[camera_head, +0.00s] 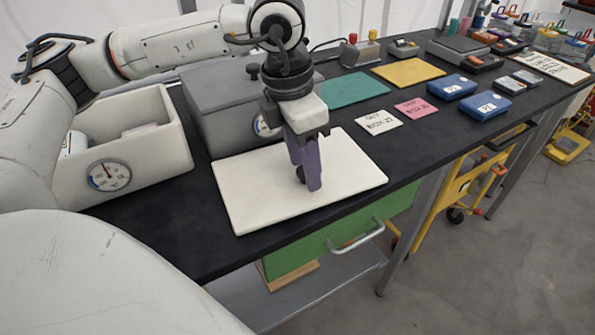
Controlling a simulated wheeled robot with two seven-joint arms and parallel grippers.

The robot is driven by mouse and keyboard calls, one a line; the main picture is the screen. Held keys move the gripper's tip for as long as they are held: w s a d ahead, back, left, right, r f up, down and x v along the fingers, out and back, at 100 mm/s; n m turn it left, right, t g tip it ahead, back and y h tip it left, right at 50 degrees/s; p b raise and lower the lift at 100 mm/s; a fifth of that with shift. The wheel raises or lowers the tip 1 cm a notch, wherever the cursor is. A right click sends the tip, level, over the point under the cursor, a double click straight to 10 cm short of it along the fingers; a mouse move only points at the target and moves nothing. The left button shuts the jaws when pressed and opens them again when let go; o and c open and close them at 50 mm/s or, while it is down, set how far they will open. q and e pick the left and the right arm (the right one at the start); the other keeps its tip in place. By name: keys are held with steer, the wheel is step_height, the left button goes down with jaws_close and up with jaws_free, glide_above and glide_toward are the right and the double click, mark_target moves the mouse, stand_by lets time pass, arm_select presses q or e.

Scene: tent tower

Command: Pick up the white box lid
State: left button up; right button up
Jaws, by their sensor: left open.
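The white box lid (250,200) appears to be the flat cream panel lying on the dark table near its front edge. The open white box (150,150) with a round gauge stands to its left, with something pale inside. My left gripper (306,180) points down over the middle of the lid, its purple fingers open. A small dark knob-like part shows beside the fingertips; the fingers partly hide it. I cannot tell whether the fingers touch the lid. My right gripper is not in view.
A grey box (215,100) with a gauge stands right behind the lid. Cards (378,122), a green mat (352,89), a yellow mat (408,72) and blue cases (452,87) lie to the right. A green drawer (340,233) with a handle is under the table.

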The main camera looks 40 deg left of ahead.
arm_select(q)
jaws_close()
steer(key=shift+r, duration=0.1)
